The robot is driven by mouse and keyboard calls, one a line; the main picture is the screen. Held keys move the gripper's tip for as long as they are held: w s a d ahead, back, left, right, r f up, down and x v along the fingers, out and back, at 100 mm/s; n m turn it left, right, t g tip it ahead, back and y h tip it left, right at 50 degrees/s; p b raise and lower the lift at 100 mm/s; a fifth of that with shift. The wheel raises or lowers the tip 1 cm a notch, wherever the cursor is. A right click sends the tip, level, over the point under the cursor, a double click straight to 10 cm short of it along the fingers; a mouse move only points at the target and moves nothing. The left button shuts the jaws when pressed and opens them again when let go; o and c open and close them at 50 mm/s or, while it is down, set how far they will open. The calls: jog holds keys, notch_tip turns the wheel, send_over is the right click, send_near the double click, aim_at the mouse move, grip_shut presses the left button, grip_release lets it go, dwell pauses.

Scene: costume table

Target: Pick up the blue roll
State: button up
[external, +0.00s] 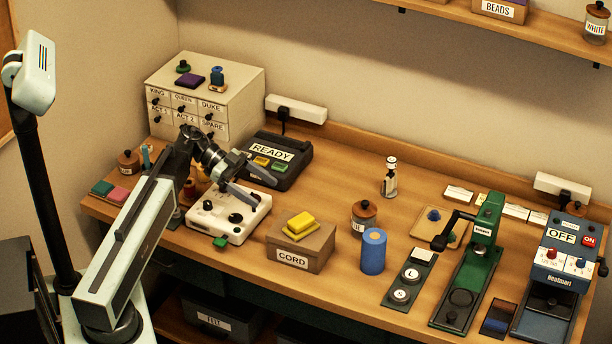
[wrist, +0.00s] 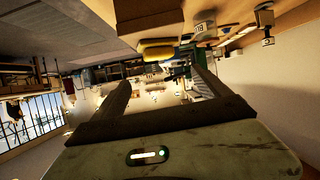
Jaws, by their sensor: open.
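The blue roll (external: 373,252) stands upright on the table in the external view, right of the cardboard box marked CORD and in front of a brown-lidded jar. My gripper (external: 267,195) is up and to the left of the roll, above the white device with black knobs, well apart from the roll. Its two fingers are spread with nothing between them. In the wrist view my gripper (wrist: 160,78) also shows its fingers apart and empty. I cannot make out the blue roll for certain in the wrist view.
The CORD box (external: 300,247), with yellow blocks on top, stands between my gripper and the roll. The lidded jar (external: 364,217) is close behind the roll. A grey plate with round dials (external: 409,280) and a green press (external: 470,270) lie to its right.

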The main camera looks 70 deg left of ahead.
jog(key=w+d+n, duration=0.1)
jog(key=w+n, duration=0.4)
jog(key=w+d+n, duration=0.1)
jog(key=w+n, duration=0.2)
jog(key=shift+d+f+h+b, duration=0.2)
jog(key=shift+d+h+b, duration=0.1)
jog(key=shift+h, duration=0.1)
jog(key=w+d+n, duration=0.4)
jog(key=w+n, duration=0.4)
jog(key=n, duration=0.1)
jog(key=n+b, duration=0.5)
jog(key=n, duration=1.1)
send_near(385, 247)
jog(key=shift+w+g, duration=0.4)
jog(key=shift+w, duration=0.3)
jog(key=shift+w+d+n, duration=0.1)
jog(key=shift+d+n, duration=0.05)
jog(key=shift+n, duration=0.65)
jog(key=b+x, duration=0.3)
jog(key=x, duration=0.4)
jog(key=shift+d+f+b, duration=0.35)
jog(key=shift+r, duration=0.1)
jog(key=c, duration=1.5)
notch_tip(385, 247, up, 10)
jog(key=p, duration=1)
jog(key=shift+r, duration=0.15)
jog(key=shift+c, duration=0.2)
